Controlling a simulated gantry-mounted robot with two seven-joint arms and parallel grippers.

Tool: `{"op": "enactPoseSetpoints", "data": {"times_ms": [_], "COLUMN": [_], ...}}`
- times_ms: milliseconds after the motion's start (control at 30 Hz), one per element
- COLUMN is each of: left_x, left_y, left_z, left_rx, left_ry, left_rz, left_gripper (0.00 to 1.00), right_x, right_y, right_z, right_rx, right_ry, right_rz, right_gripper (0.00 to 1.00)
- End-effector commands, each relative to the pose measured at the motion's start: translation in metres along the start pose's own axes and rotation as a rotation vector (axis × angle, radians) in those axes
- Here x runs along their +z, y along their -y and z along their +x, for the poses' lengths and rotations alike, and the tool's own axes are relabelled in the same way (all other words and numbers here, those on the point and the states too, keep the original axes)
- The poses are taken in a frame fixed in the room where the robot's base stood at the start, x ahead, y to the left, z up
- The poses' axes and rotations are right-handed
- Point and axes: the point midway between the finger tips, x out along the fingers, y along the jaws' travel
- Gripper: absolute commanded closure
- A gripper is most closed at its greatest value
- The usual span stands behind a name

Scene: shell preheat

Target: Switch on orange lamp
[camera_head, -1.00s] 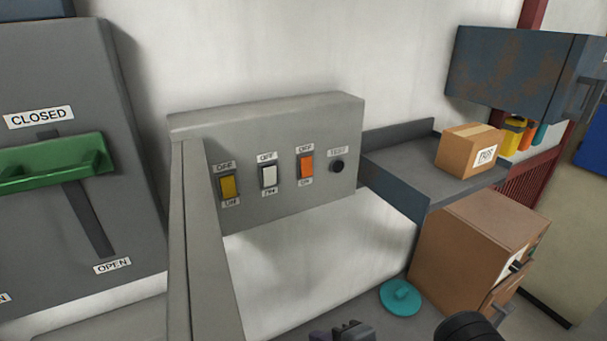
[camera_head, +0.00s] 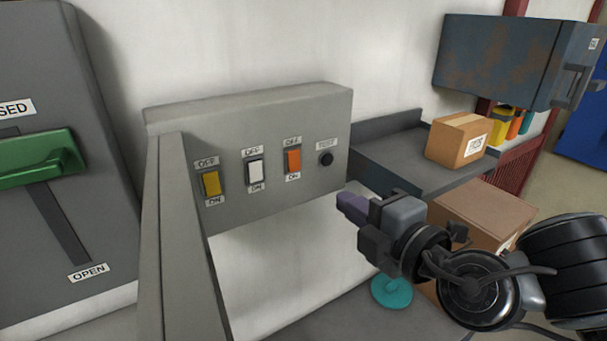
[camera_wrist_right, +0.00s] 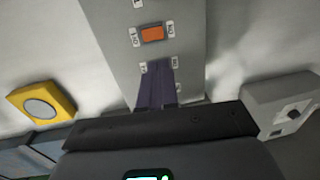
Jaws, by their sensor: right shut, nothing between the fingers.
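The orange rocker switch (camera_head: 293,161) is on the grey switch panel (camera_head: 330,110), with an OFF label above and an ON label below. A yellow switch (camera_head: 211,183) and a white switch (camera_head: 254,172) are to its left, and a black TEST button (camera_head: 326,158) to its right. My right gripper (camera_head: 345,203) is shut and empty, in front of the panel, below and right of the orange switch and apart from it. My left gripper is not in view.
A grey upright post (camera_head: 185,240) stands at the panel's left end. A cardboard box (camera_head: 458,138) sits on the shelf at right, with a rusty blue cabinet (camera_head: 500,62) above. A teal round object (camera_head: 391,292) lies below my right gripper.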

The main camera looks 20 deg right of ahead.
Motion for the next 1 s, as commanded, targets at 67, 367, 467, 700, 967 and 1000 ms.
{"op": "enactPoseSetpoints", "data": {"times_ms": [67, 367, 467, 700, 967, 1000], "left_x": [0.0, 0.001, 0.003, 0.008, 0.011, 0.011], "left_y": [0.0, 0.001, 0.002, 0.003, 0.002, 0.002], "left_z": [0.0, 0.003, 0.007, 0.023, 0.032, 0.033], "left_rx": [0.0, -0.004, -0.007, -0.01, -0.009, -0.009], "left_ry": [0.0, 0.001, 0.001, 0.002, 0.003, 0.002], "left_rz": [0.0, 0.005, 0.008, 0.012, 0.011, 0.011], "left_gripper": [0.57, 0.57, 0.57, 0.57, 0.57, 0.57], "right_x": [0.0, -0.001, -0.002, -0.002, 0.0, 0.0], "right_y": [0.0, 0.002, 0.003, 0.005, 0.003, 0.003], "right_z": [0.0, 0.005, 0.012, 0.043, 0.088, 0.095], "right_rx": [0.0, -0.001, -0.001, -0.003, -0.006, -0.005], "right_ry": [0.0, -0.003, -0.003, -0.005, -0.001, -0.001], "right_rz": [0.0, 0.001, 0.003, 0.007, 0.005, 0.005], "right_gripper": [1.0, 1.0, 1.0, 1.0, 1.0, 1.0]}}
